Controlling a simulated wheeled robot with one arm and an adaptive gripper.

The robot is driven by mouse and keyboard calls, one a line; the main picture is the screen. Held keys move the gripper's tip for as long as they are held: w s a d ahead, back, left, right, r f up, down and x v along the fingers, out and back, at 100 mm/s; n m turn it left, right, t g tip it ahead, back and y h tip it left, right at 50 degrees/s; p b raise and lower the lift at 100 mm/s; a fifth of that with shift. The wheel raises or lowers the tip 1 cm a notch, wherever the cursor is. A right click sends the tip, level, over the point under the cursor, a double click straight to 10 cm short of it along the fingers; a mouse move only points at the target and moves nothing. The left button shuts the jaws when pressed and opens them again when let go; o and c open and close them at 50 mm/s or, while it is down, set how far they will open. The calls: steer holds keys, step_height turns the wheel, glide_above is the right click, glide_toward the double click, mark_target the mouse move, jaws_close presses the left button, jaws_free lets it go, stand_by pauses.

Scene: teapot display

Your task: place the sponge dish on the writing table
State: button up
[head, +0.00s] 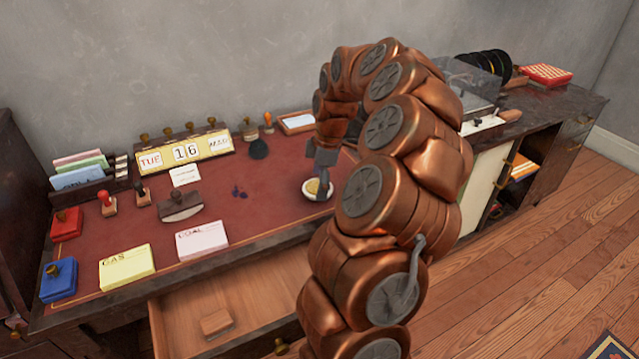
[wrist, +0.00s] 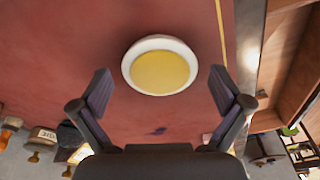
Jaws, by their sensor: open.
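The sponge dish (head: 314,190) is a small white round dish with a yellow sponge in it. It sits on the red leather top of the writing table (head: 270,196), near the right part of that top. In the wrist view the dish (wrist: 127,66) lies upright ahead of my gripper (wrist: 158,92). I cannot tell whether a finger touches the dish.
A rocker blotter (head: 180,207), a yellow notepad (head: 126,267), a pink notepad (head: 202,240) and a date calendar (head: 183,150) stand on the table. Stamps and ink pads line the left side. A drawer (head: 235,310) is pulled open in front. Red leather around the dish is mostly bare.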

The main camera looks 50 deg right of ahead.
step_height(320, 180, up, 12)
steer(key=s+d, duration=0.1)
steer(key=shift+d, duration=0.2)
steer(key=shift+a+f, duration=0.1)
steer(key=s+a+m+g, duration=0.1)
steer(key=s+a, duration=0.1)
steer(key=a, duration=1.1)
steer(key=s+a+m+g, duration=0.1)
steer(key=s+a, duration=0.2)
steer(key=a, duration=0.9)
steer(key=s+a+f+m+g, duration=0.1)
steer(key=s+a+f+m, duration=0.2)
steer(key=s, duration=0.6)
steer(key=s+a+f+m+g+h, duration=0.1)
steer(key=s+a+f+m, duration=0.3)
steer(key=s, duration=0.6)
step_height(320, 180, down, 2)
steer(key=shift+a+f+m, duration=0.2)
steer(key=shift+a+m, duration=0.1)
steer(key=shift+a, duration=0.55)
steer(key=shift+r, duration=0.1)
